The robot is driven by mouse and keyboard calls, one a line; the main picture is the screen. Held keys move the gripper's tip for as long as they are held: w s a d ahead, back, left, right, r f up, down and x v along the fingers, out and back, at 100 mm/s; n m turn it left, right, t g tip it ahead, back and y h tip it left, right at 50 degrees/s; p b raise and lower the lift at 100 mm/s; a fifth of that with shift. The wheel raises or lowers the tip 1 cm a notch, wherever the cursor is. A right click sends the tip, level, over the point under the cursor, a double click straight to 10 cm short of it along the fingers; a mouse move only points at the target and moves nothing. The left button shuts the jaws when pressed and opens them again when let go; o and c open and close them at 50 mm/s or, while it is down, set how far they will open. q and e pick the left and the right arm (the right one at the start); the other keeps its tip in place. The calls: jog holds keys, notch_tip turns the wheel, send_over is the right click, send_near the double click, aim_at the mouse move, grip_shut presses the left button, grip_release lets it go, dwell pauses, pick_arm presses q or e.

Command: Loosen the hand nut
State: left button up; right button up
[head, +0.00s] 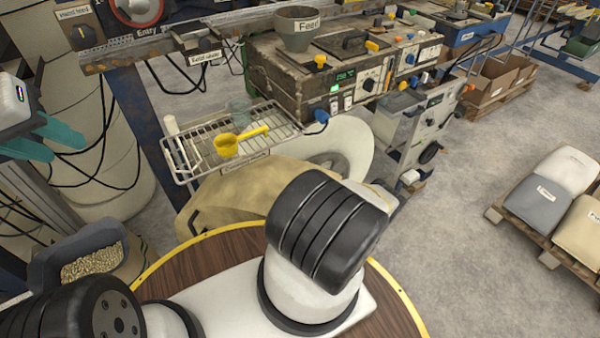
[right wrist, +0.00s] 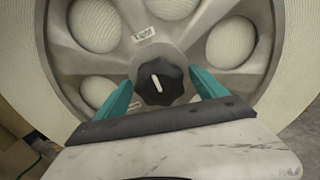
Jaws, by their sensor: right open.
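The hand nut (right wrist: 160,84) is a black lobed knob with a white mark, at the centre of a grey spoked hub (right wrist: 62,50) in the right wrist view. My right gripper (right wrist: 165,88) is open, with one teal finger on each side of the nut. A gap shows between the nut and each finger, and I cannot tell how far the tips reach in depth. In the head view, the right gripper is hidden and the nut cannot be made out. My left gripper (head: 66,149) is at the left edge, its teal fingers apart and empty.
A white roll surrounds the hub. In the head view, a wire rack (head: 185,150) holds a yellow scoop (head: 226,145) beside the machine (head: 300,85). A bin of pellets (head: 90,265) stands at lower left. Sacks lie on a pallet (head: 550,258) at right, with open floor between.

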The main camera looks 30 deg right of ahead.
jog(key=c, duration=1.4)
jog(key=shift+o, duration=0.2)
jog(key=n, duration=0.5)
jog(key=shift+n, duration=0.3)
jog(key=n, duration=1.2)
jog(key=shift+n, duration=0.3)
jog(key=n, duration=0.5)
jog(key=shift+n, duration=0.3)
